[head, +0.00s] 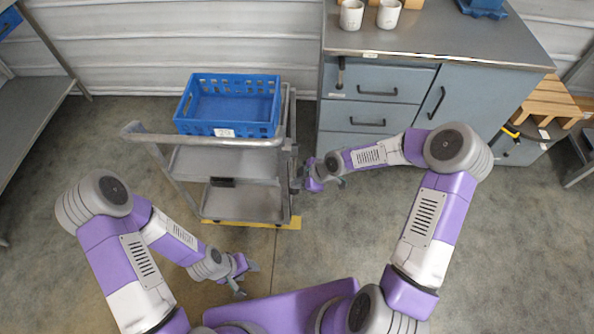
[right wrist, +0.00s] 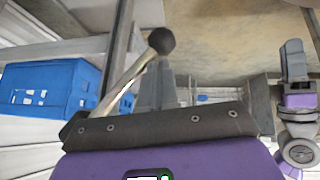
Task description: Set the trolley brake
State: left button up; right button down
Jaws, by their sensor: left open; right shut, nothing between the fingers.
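In the right wrist view, a metal lever (right wrist: 122,82) with a dark ball knob (right wrist: 161,40) rises at a slant beyond my gripper's dark edge. I cannot make it out clearly in the head view. My right gripper (head: 309,183) is shut and empty, close to the trolley's right side; whether it touches the lever I cannot tell. My left gripper (head: 248,279) is open and empty above the floor, in front of the trolley.
A blue-grey cabinet (head: 390,75) with drawers stands right of the trolley, with two cups (head: 351,15) on top. A yellow floor strip (head: 250,222) runs under the trolley's near edge. A grey shelf (head: 30,110) is at far left. Floor left of the trolley is clear.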

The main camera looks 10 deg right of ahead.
jog(key=shift+w+d+f+b, duration=0.25)
jog(key=shift+w+f+b, duration=0.1)
jog(key=shift+w+f, duration=0.7)
jog(key=shift+f, duration=0.15)
jog(key=shift+s, duration=0.1)
jog(key=s+d+r+p, duration=0.1)
jog(key=s+r, duration=0.3)
jog(key=s, duration=0.8)
jog(key=shift+s+d+p, duration=0.2)
jog(key=shift+p, duration=0.65)
jog(key=shift+r, duration=0.1)
